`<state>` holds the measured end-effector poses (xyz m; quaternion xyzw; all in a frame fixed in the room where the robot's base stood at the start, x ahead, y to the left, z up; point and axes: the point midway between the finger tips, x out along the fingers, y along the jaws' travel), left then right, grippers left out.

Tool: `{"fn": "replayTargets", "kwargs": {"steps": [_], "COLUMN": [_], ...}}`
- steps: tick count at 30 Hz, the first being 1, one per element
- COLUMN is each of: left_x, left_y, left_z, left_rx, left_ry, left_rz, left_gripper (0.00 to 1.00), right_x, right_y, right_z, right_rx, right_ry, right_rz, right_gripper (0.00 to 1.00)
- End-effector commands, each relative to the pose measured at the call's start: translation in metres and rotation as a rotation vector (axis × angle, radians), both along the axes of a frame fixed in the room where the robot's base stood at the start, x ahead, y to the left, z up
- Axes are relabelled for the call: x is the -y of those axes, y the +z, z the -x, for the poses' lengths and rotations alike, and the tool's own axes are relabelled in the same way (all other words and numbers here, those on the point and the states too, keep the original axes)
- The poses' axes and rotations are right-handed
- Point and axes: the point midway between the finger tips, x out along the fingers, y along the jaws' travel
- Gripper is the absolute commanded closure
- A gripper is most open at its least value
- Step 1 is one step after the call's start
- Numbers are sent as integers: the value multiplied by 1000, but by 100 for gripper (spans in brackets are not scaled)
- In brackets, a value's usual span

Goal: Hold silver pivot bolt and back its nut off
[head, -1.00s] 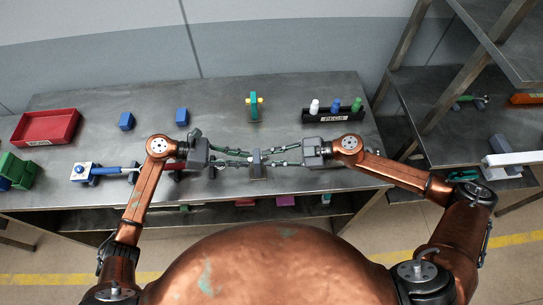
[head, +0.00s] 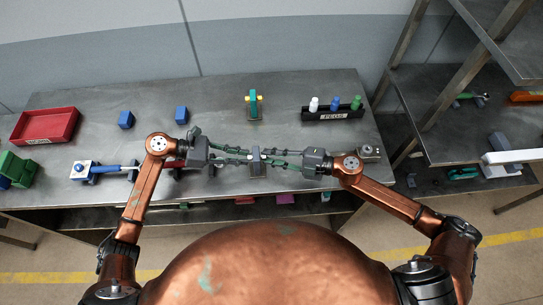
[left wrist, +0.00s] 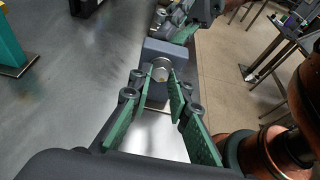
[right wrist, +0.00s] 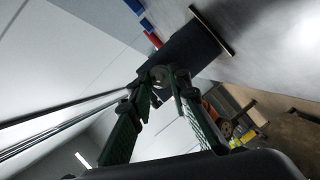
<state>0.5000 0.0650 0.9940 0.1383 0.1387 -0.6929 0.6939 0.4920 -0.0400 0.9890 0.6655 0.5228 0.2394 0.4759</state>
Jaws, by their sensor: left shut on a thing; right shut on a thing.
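A grey block on a stand (head: 257,170) stands near the front middle of the table. In the left wrist view the silver bolt head (left wrist: 161,70) sits on the face of the grey block (left wrist: 165,48). My left gripper (head: 246,157) has its green fingers closed around the bolt head from the left. My right gripper (head: 269,158) reaches in from the right and is closed on the nut on the opposite face. In the right wrist view the round nut end (right wrist: 158,74) shows between the fingertips against the dark block (right wrist: 190,52). The nut's threads are hidden.
A green and yellow fixture (head: 253,103) stands behind the block. A black peg rack (head: 333,113) is at the back right, a silver fitting (head: 369,152) at the right edge. A red tray (head: 44,127), blue cubes (head: 126,120) and a blue-handled tool (head: 108,169) lie left.

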Motion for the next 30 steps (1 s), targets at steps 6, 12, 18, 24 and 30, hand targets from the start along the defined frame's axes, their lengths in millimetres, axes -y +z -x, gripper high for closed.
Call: {"fn": "replayTargets", "kwargs": {"steps": [6,12,18,24,30], "left_x": [2,2,2,2,2], "left_y": [1,1,1,1,1], "left_z": [1,1,1,0,0], "left_rx": [1,2,2,1,1], "left_ry": [-3,-4,-4,-4,-4], "left_rz": [3,3,4,4,3], "left_gripper": [100,100,100,100,100], "right_x": [-3,-3,-2,-1,0], "right_y": [1,1,1,1,0], "right_z": [2,2,2,1,1], "right_rx": [20,20,20,19,18], "right_ry": [5,5,5,1,0], "right_rz": [-3,-3,-3,-2,-2], "right_gripper": [100,100,77,65,65]}}
